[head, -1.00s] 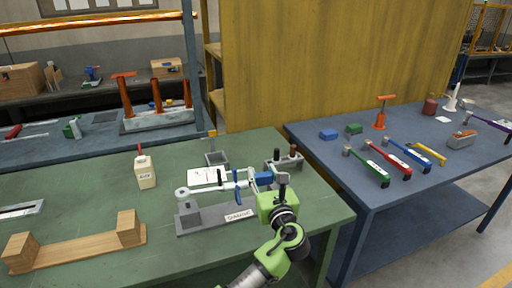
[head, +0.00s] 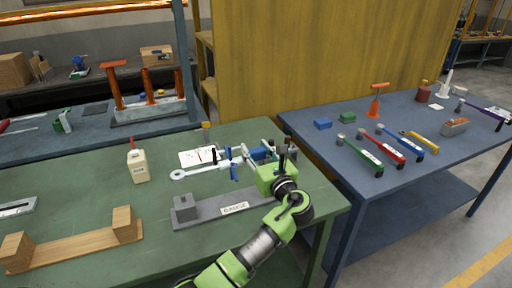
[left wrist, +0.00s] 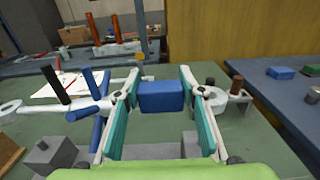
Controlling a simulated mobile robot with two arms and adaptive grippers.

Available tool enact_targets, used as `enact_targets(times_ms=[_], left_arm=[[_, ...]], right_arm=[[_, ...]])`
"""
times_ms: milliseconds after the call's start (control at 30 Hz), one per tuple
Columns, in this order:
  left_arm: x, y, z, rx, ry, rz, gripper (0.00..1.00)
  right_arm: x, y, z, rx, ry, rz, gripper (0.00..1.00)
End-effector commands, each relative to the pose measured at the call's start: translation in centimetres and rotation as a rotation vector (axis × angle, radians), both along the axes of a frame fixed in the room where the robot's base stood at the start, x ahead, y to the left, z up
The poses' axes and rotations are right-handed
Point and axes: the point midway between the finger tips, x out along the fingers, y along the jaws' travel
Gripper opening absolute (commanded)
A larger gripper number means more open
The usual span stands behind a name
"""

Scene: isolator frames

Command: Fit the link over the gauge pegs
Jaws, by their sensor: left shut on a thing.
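The link is grey-white with a ring at each end and a blue middle block (left wrist: 160,96). Its left ring (head: 178,175) hangs beyond the gauge's left block. My left gripper (head: 256,158) is shut on the blue block, holding the link above the table; its teal fingers clasp it in the left wrist view. The gauge (head: 210,209) is a long grey base with a label. A grey block with a small peg (head: 185,205) stands at its left end. Neither ring is around a gauge peg.
A white printed sheet (head: 196,157) lies behind the link. A brown peg (left wrist: 237,86) stands behind my gripper. A cream bottle (head: 138,166) and wooden cradle (head: 75,246) are at left. Green table is clear in front of the gauge.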

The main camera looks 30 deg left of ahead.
Motion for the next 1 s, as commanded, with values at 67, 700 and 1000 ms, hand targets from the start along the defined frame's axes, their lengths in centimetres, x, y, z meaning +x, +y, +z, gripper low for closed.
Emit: enact_targets(times_ms=[67, 700, 1000], left_arm=[[0.0, 0.0, -0.9, 0.007, -0.002, 0.0, 0.0], [0.0, 0.0, -5.1, 0.007, -0.004, -0.001, 0.0], [0.1, 0.0, -5.3, 0.006, -0.005, -0.001, 0.0]], right_arm=[[0.1, 0.0, -0.8, 0.0, -0.002, 0.0, 0.57], [0.4, 0.6, -2.9, 0.007, -0.006, 0.001, 0.57], [0.4, 0.6, -2.9, 0.007, -0.007, 0.002, 0.57]])
